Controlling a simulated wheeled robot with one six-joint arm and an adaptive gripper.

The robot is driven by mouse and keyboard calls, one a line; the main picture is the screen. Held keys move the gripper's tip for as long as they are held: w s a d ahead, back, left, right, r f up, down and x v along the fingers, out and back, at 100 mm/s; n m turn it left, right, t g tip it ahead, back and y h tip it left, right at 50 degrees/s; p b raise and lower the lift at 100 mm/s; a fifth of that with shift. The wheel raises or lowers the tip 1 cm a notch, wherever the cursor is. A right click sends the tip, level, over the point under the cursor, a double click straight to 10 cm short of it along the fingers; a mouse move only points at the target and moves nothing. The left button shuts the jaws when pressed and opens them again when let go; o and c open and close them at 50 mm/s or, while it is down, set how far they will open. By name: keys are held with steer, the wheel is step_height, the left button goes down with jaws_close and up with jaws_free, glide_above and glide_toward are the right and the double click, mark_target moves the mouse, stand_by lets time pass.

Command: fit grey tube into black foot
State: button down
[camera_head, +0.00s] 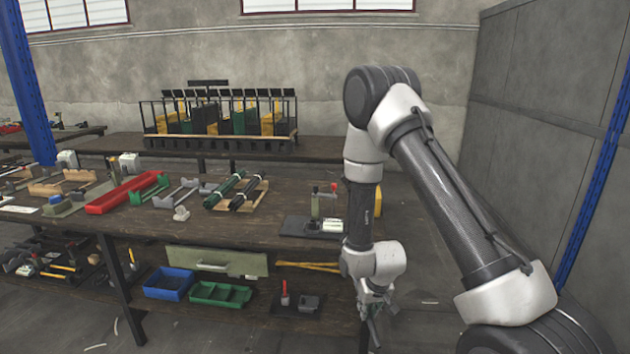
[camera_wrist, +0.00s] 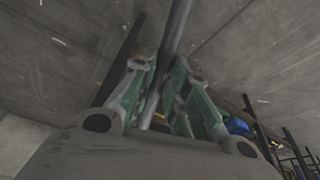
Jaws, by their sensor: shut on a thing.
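My gripper (camera_head: 375,303) hangs low, pointing down beside the right end of the workbench, over the floor. In the wrist view my gripper (camera_wrist: 166,88) has its green-padded fingers closed on a grey tube (camera_wrist: 178,30). The tube runs between the fingers and out past the top of that view, slightly tilted. Its far end is out of view there. In the head view I cannot clearly make out the tube against the gripper. I cannot pick out the black foot with certainty in either view.
The workbench (camera_head: 190,222) carries a red tray (camera_head: 122,194), dark tubes on a wooden rack (camera_head: 250,200) and a small press on a dark base (camera_head: 300,228). Blue (camera_head: 168,284) and green (camera_head: 220,294) bins stand on its lower shelf. A grey wall (camera_head: 545,130) rises at right.

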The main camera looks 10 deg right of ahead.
steer(key=shift+w+a+r+t, duration=0.1)
steer(key=shift+a+r+t, duration=0.2)
steer(key=shift+t, duration=0.2)
steer(key=w+a+r+n+t+y, duration=0.1)
steer(key=w+a+r+t, duration=0.15)
steer(key=w+r, duration=0.3)
steer(key=w+a+r+n+t+y, duration=0.1)
steer(key=w+a+r+t, duration=0.1)
steer(key=w+r+t, duration=0.35)
steer(key=w+r+t+y, duration=0.1)
steer(key=w+r+t, duration=0.1)
steer(key=r, duration=0.6)
steer(key=w+a+r+t, duration=0.1)
steer(key=w+r+t, duration=0.2)
steer(key=r, duration=0.5)
steer(key=shift+w+a+r+y, duration=0.2)
steer(key=shift+w+r+y, duration=0.2)
steer(key=shift+w, duration=0.45)
